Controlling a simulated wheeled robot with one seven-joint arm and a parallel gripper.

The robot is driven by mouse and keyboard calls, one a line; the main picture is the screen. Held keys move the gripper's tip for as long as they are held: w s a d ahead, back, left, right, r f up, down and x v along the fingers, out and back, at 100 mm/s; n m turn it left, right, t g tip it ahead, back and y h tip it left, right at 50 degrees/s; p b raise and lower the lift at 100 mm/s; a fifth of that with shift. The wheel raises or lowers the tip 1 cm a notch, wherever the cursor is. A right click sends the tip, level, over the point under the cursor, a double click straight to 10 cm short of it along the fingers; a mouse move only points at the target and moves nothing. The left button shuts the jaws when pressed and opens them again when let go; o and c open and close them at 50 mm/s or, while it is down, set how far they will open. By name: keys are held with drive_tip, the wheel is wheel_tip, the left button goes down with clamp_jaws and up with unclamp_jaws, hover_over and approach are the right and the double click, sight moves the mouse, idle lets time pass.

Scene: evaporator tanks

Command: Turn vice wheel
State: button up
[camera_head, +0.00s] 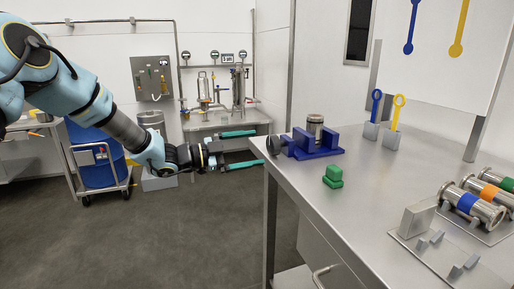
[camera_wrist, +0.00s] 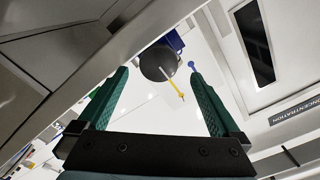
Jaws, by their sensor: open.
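The blue vice (camera_head: 318,152) sits near the left corner of the steel table, with an upright metal cylinder (camera_head: 315,124) between its jaws. Its dark round wheel (camera_head: 274,146) faces left at the table's edge. In the wrist view the wheel lies ahead between the fingertips (camera_wrist: 159,72). The fingers appear apart from it.
A small green block (camera_head: 333,177) lies in front of the vice. Blue (camera_head: 375,104) and yellow (camera_head: 397,112) ring-handled tools stand in grey holders behind. Banded metal cylinders (camera_head: 475,207) lie at the right. A blue drum (camera_head: 92,165) stands on a cart left. Open floor lies before the table.

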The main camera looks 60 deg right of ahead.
drive_tip(key=v, duration=0.6)
drive_tip(key=shift+r, duration=0.2)
idle(0.8)
drive_tip(key=b+v, duration=0.2)
drive_tip(key=v, duration=0.8)
drive_tip(key=shift+a, duration=0.4)
drive_tip(key=shift+w, duration=0.15)
